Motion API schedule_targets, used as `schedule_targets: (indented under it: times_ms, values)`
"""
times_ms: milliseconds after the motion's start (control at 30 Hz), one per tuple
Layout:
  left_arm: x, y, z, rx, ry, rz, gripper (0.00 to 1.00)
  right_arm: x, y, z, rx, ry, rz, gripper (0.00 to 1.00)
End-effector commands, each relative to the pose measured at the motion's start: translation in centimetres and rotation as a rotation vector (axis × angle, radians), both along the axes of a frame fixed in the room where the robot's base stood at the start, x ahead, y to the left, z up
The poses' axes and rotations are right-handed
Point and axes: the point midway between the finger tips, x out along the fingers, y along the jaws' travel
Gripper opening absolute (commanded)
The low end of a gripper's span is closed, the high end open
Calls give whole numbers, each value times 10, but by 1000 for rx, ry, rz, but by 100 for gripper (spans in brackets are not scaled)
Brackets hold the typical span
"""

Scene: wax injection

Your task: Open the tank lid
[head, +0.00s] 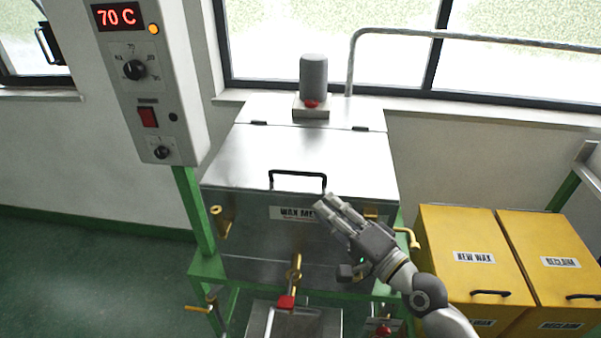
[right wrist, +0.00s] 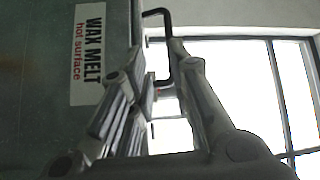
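The metal wax melt tank (head: 250,240) stands at the centre of the head view. Its flat lid (head: 300,150) lies shut, with hinges along the back edge. A black bar handle (head: 297,174) stands at the lid's front edge and also shows in the right wrist view (right wrist: 169,65), beyond my fingers. My right gripper (head: 325,207) is in front of the tank's label, a little below and right of the handle, apart from it. In the right wrist view its fingers (right wrist: 158,70) are spread with nothing between them. My left gripper is not in view.
A control box (head: 150,85) reading 70 C stands left of the tank. A grey motor (head: 313,76) and a bent pipe (head: 440,35) are behind the lid. Yellow bins (head: 465,235) stand at the right. Brass valves (head: 293,272) stick out of the tank front. Floor at left is clear.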

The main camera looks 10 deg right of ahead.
Motion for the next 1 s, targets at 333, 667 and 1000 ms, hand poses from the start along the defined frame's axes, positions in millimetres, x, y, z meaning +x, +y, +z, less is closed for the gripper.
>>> schedule_targets:
  times_ms: [333,667,1000]
  values:
    - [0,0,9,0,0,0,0,23,-2,16,77,-16,-21,19]
    - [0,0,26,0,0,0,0,73,23,24,73,-16,-20,19]
    - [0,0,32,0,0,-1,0,101,37,25,71,-14,-19,19]
